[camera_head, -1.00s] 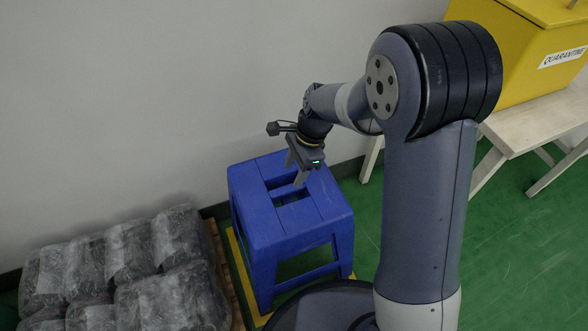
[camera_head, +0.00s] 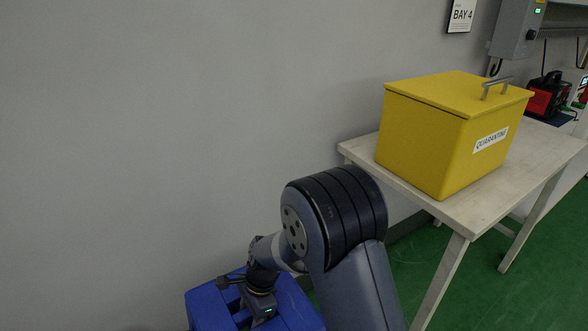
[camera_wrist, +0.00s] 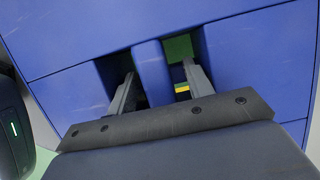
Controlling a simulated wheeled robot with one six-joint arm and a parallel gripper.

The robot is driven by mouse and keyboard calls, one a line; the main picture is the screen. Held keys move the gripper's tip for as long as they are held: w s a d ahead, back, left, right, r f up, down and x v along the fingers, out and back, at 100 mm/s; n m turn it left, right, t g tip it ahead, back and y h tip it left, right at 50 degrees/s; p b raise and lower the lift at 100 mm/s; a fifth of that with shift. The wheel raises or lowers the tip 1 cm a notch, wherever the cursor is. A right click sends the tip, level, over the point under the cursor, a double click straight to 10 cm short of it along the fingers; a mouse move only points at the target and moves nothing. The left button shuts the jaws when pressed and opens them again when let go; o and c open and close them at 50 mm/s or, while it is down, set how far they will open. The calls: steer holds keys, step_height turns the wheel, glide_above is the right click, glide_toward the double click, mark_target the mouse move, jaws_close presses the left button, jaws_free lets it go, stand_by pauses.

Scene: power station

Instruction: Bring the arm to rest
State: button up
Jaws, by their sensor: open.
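My gripper (camera_head: 262,314) is low in the head view, at the end of my bent arm, over the top of a blue stool (camera_head: 208,309). In the wrist view my gripper (camera_wrist: 160,82) is open, its two dark fingers apart with nothing held. The fingers point at two slots in the blue stool top (camera_wrist: 75,45), one on each side of the bar between the slots. I cannot tell whether the fingertips reach into the slots. The stool's lower part is out of the head view.
A yellow lidded box (camera_head: 425,137) labelled QUARANTINE stands on a pale table (camera_head: 520,172) to the right of my arm. A red and black device (camera_head: 548,95) is behind it. A grey wall (camera_head: 150,130) rises close behind the stool. Green floor is open at the right.

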steer(key=shift+r, duration=0.9)
step_height(320, 180, down, 3)
steer(key=shift+r+b, duration=0.2)
steer(key=shift+b, duration=0.45)
steer(key=p+v, duration=0.4)
steer(key=v, duration=0.7)
steer(key=shift+a, duration=0.1)
steer(key=b+x, duration=0.4)
steer(key=x, duration=0.7)
steer(key=shift+f, duration=0.25)
step_height(320, 180, up, 27)
steer(key=p, duration=1.9)
steer(key=shift+f, duration=0.2)
steer(key=shift+d, duration=0.2)
